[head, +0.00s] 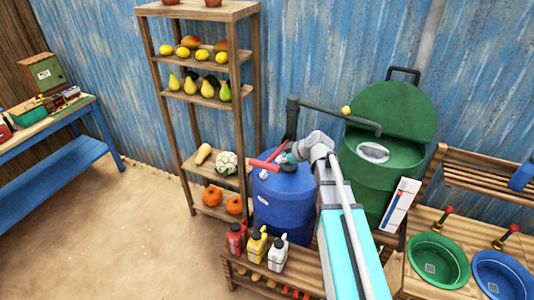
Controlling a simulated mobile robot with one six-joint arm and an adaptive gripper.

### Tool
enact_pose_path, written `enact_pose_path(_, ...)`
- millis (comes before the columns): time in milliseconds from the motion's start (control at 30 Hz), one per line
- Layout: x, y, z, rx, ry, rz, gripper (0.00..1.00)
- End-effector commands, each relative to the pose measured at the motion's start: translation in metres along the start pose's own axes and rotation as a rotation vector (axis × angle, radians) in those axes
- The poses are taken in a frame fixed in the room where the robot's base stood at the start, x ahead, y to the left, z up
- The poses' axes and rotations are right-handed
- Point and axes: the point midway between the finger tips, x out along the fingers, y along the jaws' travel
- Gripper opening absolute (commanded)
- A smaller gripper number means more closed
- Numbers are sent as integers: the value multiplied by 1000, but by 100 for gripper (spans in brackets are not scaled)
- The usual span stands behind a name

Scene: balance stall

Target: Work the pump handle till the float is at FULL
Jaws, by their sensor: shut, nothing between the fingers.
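A red bar that looks like the pump handle (265,165) lies over the top of a blue barrel (285,212), beside a dark green upright pipe (292,122). My gripper (284,159) is shut and empty, at the right end of the red bar. I cannot tell whether it touches the bar. A white gauge board (407,197) with a blue strip and a small red mark stands in front of the green tank (372,185). Its lettering is too small to read, so the float's level against FULL is unclear. My arm hides part of the barrel and tank.
A wooden shelf (203,95) with fruit and vegetables stands left of the barrel. Several jugs (257,245) stand on a low slatted bench (250,280) in front. Green (437,262) and blue (503,275) basins sit at right. Sandy floor is clear at left.

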Motion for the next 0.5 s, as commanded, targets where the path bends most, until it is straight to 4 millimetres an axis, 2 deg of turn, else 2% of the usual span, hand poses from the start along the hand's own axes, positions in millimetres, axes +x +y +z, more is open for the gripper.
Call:
enact_pose_path(33,-10,5,-10,3,-1,-3,0)
enact_pose_path(200,-23,13,-23,12,-3,-13,0)
enact_pose_path(500,-35,20,-34,20,-5,-21,0)
